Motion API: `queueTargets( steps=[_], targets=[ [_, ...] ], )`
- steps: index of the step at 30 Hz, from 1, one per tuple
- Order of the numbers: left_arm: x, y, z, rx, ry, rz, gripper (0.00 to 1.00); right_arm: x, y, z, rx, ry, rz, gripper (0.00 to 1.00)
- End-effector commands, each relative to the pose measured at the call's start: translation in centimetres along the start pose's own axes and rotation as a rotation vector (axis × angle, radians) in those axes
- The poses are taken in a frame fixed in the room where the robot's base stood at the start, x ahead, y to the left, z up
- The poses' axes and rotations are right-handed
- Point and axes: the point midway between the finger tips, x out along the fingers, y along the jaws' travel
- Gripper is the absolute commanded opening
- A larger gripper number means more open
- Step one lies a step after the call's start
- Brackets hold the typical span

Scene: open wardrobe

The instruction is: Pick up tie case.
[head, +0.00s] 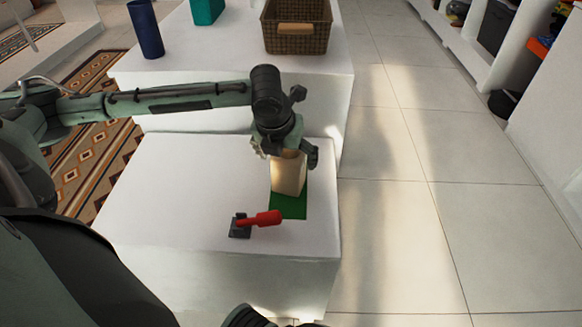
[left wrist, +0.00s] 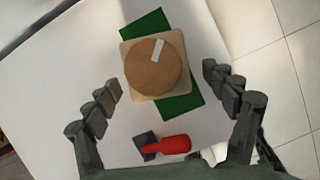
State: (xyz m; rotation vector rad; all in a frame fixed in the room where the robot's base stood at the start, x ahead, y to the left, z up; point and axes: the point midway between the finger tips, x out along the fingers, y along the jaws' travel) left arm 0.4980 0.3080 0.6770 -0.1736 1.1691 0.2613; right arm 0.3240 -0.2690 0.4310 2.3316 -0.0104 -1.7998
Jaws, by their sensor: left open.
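The tie case looks to be the tan upright box (head: 289,174) on a green mat (head: 288,207) on the near white block. From above, in the left wrist view, it is a pale square with a round wooden top (left wrist: 154,66) and a small white mark. My left gripper (head: 287,152) is directly over it, pointing down. In the left wrist view its open fingers (left wrist: 163,82) stand on either side of the case with gaps between. The fingers hide the upper part of the case in the head view.
A red-handled object with a dark base (head: 262,219) lies close in front of the mat. The white block's top (head: 180,190) is clear to the left. Behind stand a wicker basket (head: 297,46), a dark blue cylinder (head: 146,30) and a teal container (head: 206,10).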

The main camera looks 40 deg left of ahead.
Motion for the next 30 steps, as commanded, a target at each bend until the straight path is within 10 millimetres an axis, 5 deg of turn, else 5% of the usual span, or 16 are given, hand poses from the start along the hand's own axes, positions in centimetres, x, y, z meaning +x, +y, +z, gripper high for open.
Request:
queueTargets(
  steps=[10,18,30],
  targets=[
    [4.6,0.2,-0.6,-0.001,0.001,0.000,0.84,-1.4,0.5,-0.5,-0.006,0.009,0.013,0.00],
    [4.9,0.2,-0.5,0.000,-0.001,0.000,0.83,-2.1,0.7,-0.9,-0.004,0.020,0.017,0.00],
    [4.9,0.2,-0.5,0.000,-0.001,0.000,0.34,-1.9,0.5,-0.8,0.000,0.017,0.012,0.00]
  ],
)
